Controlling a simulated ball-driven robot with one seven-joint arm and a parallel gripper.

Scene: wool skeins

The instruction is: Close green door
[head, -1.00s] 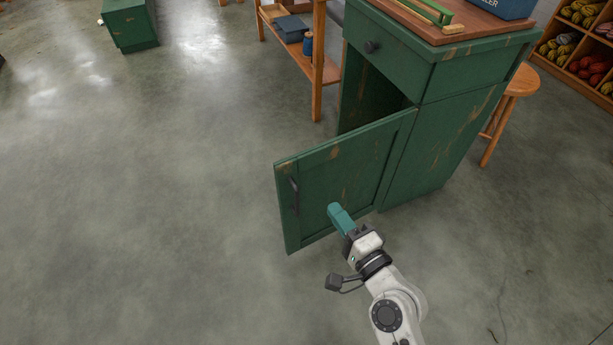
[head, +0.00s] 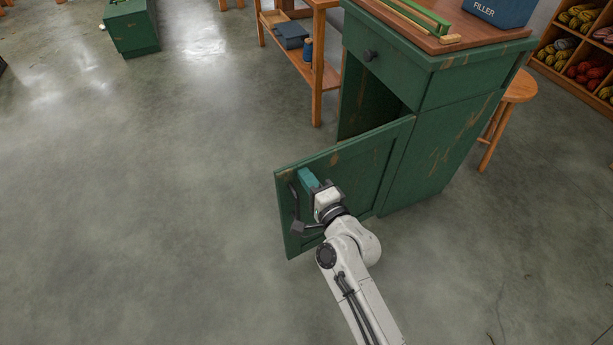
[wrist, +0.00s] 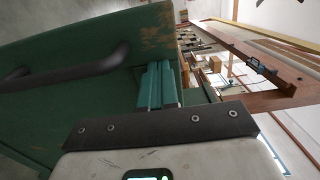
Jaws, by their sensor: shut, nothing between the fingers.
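The green door (head: 347,183) of the green cabinet (head: 437,140) stands swung open, with dark space showing behind it under the drawer. Its dark handle (head: 295,206) is near the free left edge; in the wrist view the handle (wrist: 70,72) runs across the left side. My gripper (head: 306,178) is shut and empty, with teal fingers at the outer face of the door, close to the handle and upper left part. In the wrist view the fingers (wrist: 156,85) lie next to the green panel (wrist: 90,50). I cannot tell whether they touch it.
A wooden shelf table (head: 316,65) with a blue spool stands behind the cabinet, and a stool (head: 505,105) at its right. Another green cabinet (head: 130,27) is at the far left. A blue filler box (head: 497,10) is on the cabinet top. The floor left of the door is clear.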

